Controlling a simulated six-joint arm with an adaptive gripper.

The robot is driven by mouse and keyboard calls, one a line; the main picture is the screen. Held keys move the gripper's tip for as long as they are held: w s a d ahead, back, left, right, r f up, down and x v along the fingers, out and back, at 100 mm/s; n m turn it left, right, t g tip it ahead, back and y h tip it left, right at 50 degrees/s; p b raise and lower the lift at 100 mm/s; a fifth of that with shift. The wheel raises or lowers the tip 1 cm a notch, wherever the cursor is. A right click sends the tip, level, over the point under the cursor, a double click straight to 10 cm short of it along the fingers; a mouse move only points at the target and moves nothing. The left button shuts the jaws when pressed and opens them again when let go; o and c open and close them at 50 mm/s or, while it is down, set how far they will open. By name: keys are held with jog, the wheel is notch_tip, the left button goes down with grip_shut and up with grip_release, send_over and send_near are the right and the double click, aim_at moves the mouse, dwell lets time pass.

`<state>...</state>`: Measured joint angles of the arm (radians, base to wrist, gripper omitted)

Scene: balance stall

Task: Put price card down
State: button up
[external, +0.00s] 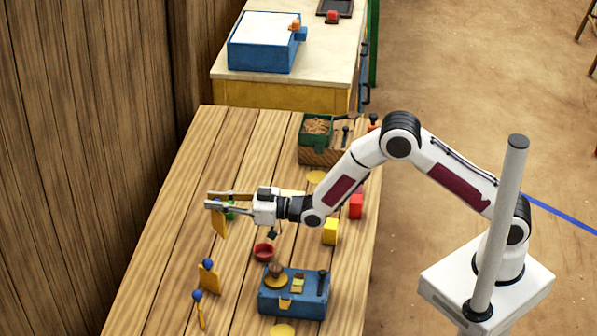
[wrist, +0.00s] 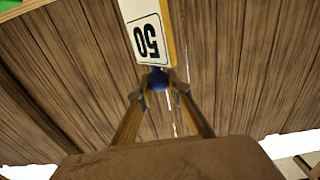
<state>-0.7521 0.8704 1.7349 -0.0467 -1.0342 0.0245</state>
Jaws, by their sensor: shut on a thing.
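My gripper (external: 211,198) is shut on the price card (external: 219,223) by its blue ball, above the left part of the wooden table (external: 179,220). The card hangs down from the fingertips; in the external view its yellow-orange back shows. In the wrist view my gripper (wrist: 160,86) pinches the blue ball (wrist: 158,80), and the white face of the card (wrist: 147,36) reads 50, upside down. The gap between the card's lower edge and the table is hard to judge.
Two yellow cards with blue balls, one (external: 209,279) behind the other (external: 200,314), stand near the front left. A red bowl (external: 263,253), a blue box (external: 293,305), a yellow block (external: 330,232) and a red block (external: 355,207) stand to the right. A wooden wall (external: 90,120) is left.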

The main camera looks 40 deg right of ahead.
aim_at(220, 225)
jog(key=shift+f, duration=2.6)
jog(key=shift+f, duration=1.85)
jog(key=shift+f, duration=0.2)
jog(key=o, duration=1)
jog(key=shift+c, duration=0.2)
jog(key=shift+d+r, duration=0.1)
jog(key=shift+r, duration=0.1)
jog(key=v, duration=1.2)
